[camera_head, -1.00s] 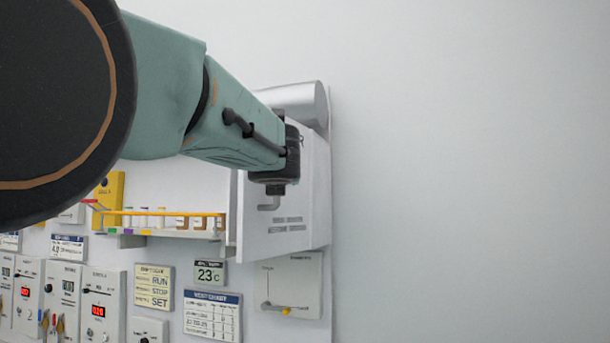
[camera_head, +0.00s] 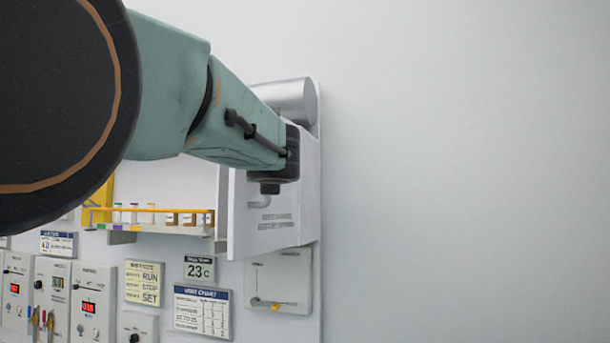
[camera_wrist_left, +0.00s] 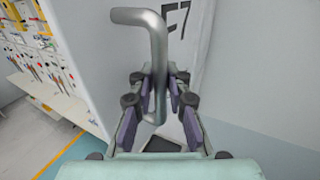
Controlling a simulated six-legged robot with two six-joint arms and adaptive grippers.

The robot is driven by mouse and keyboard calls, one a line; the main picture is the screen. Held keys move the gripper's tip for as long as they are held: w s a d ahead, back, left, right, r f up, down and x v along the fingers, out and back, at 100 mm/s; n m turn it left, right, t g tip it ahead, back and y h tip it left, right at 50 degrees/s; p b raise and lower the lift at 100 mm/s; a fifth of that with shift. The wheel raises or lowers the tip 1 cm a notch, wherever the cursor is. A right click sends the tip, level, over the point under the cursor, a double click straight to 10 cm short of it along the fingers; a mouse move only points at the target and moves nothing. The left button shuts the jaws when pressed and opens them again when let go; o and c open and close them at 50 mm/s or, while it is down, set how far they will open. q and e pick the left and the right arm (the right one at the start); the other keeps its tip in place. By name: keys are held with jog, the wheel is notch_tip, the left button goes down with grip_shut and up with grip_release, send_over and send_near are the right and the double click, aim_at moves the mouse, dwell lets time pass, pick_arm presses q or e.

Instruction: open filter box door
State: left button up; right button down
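The filter box (camera_head: 309,190) is a white box at the right end of the wall panel. Its door (camera_head: 240,215) has a grey bent handle (camera_head: 258,202) and printed lines; I cannot tell if the door stands ajar. My left gripper (camera_head: 270,188) is in front of the door at the handle, its fingers mostly hidden by its own wrist. In the left wrist view the handle (camera_wrist_left: 158,60) passes between the fingers of my left gripper (camera_wrist_left: 160,85), which look open, with small gaps on both sides. Dark lettering (camera_wrist_left: 175,20) shows behind it. My right gripper is not in view.
A silver cylinder (camera_head: 290,98) sits above the box. A shelf with a yellow rail (camera_head: 150,210) and small vials is to its left. Below are a plate with a small lever (camera_head: 280,285), a 23 C display (camera_head: 199,268) and control modules (camera_head: 92,305). The wall right is bare.

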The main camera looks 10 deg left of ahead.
pick_arm(q)
jog(key=o, duration=0.3)
jog(key=shift+s+r, duration=0.25)
jog(key=shift+s, duration=0.1)
jog(key=shift+w+d, duration=0.15)
jog(key=shift+w, duration=0.25)
jog(key=shift+r, duration=0.1)
notch_tip(320, 180, up, 8)
jog(key=shift+r, duration=0.25)
jog(key=shift+s+r, duration=0.4)
jog(key=shift+r, duration=0.25)
jog(key=shift+w, duration=0.15)
jog(key=shift+w+f, duration=0.1)
jog(key=shift+w, duration=0.05)
